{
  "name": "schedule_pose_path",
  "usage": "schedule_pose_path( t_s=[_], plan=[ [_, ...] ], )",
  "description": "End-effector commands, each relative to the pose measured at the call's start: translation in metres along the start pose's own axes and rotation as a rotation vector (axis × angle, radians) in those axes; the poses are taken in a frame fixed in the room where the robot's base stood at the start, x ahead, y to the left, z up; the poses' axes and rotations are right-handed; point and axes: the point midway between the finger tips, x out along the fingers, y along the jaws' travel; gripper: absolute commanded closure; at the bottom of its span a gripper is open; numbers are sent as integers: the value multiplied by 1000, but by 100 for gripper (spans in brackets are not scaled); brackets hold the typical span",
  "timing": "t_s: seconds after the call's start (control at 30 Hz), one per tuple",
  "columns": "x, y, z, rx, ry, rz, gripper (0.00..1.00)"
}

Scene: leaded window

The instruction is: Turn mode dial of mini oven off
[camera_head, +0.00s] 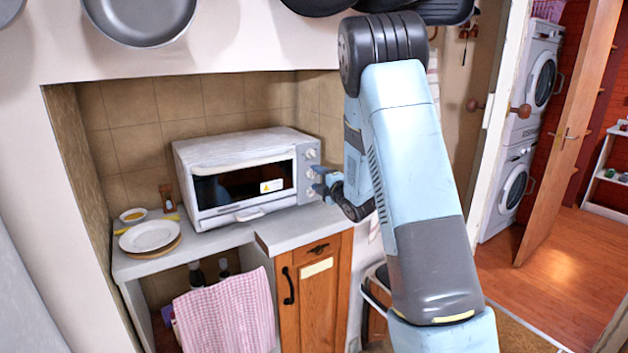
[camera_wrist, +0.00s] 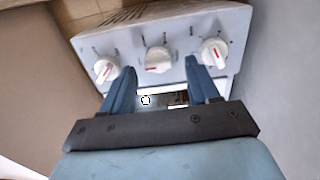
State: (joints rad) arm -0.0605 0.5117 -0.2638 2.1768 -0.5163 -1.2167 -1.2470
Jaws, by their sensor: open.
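The white mini oven (camera_head: 235,212) stands on the counter in the alcove with its door shut. In the wrist view its control panel (camera_wrist: 118,42) has three white dials with red marks: a left dial (camera_wrist: 106,69), a middle dial (camera_wrist: 158,60) and a right dial (camera_wrist: 213,52). I cannot read which one is the mode dial. My gripper (camera_wrist: 160,66) is open, its blue fingers pointing at the panel on either side of the middle dial. I cannot tell whether they touch it. In the head view my gripper (camera_head: 322,184) is at the lower right of the oven front, hiding part of the panel.
A white plate (camera_head: 150,236) on a wooden board and a small bowl (camera_head: 133,215) sit left of the oven. A pink checked towel (camera_head: 225,315) hangs below the counter (camera_head: 290,232). Pans (camera_head: 140,20) hang above. The alcove wall is close right of the oven.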

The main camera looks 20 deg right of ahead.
Motion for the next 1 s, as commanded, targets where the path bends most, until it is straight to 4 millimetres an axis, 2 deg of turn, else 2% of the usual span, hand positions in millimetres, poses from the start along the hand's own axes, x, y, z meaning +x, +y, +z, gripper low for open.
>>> schedule_pose_path(
  t_s=[0.4,0.6,0.8,1.0],
  plan=[
    [-81,-1,-1,2,0,-2,40],
    [-110,-2,-1,0,1,-2,40],
    [-123,-2,-2,0,2,-2,40],
    [-124,-2,-2,0,3,-1,40]
  ],
)
